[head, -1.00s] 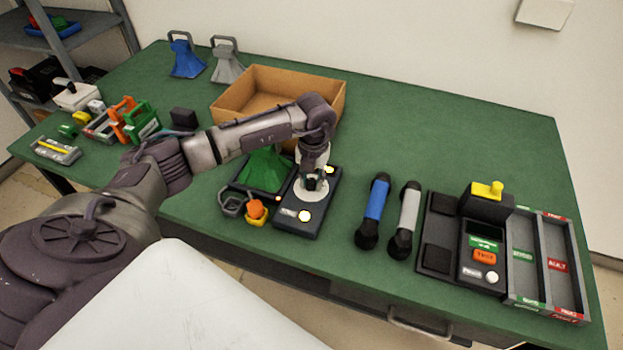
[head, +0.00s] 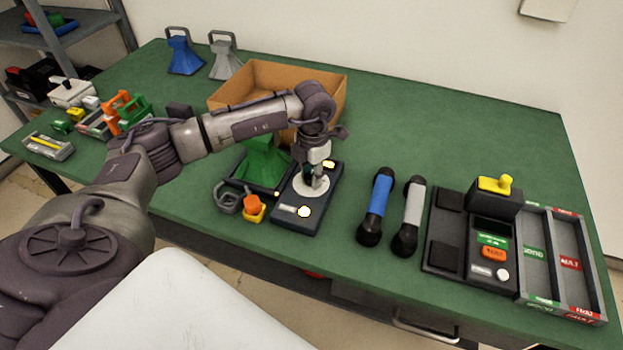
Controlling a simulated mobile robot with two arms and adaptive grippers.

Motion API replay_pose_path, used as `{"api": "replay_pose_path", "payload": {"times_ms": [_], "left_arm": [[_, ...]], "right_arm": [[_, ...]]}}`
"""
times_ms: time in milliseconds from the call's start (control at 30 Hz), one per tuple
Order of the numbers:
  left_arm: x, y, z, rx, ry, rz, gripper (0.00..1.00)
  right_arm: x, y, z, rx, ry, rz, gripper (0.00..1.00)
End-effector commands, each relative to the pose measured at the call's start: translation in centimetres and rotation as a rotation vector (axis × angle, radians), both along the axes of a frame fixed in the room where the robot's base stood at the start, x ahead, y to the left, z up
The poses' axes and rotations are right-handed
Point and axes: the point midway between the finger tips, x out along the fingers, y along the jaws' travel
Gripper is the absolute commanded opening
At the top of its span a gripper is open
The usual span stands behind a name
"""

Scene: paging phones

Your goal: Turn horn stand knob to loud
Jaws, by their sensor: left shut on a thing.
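The horn stand (head: 287,222) is a dark box on the green table, with a white round dial plate (head: 301,186) on top and lit lamps at its near and far ends. A green horn (head: 262,163) stands on the dark tray just left of it, partly behind my arm. My left gripper (head: 314,184) points down over the dial plate, shut on the knob, which is mostly hidden by the fingers. The dial marks are too small to read. My right gripper is not in view.
A grey ring-shaped piece (head: 228,197) and an orange-and-yellow button (head: 253,208) sit left of the stand. Blue (head: 376,205) and grey (head: 410,215) handsets lie to the right, before a dark console (head: 444,240). An open cardboard box (head: 325,95) is behind my arm.

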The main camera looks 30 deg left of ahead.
Motion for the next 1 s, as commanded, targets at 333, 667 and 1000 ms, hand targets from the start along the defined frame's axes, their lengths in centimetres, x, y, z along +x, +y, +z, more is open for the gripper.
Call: {"api": "replay_pose_path", "payload": {"times_ms": [333, 667, 1000], "left_arm": [[0.1, 0.0, -0.2, 0.001, -0.004, -0.327, 0.0], [0.1, 0.1, -0.1, 0.001, -0.006, -0.639, 0.0], [0.0, 0.0, 0.0, 0.001, -0.005, -0.928, 0.0]], "right_arm": [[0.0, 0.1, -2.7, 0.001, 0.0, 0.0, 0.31], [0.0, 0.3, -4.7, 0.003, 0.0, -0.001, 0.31], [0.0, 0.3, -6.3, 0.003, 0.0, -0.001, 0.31]]}}
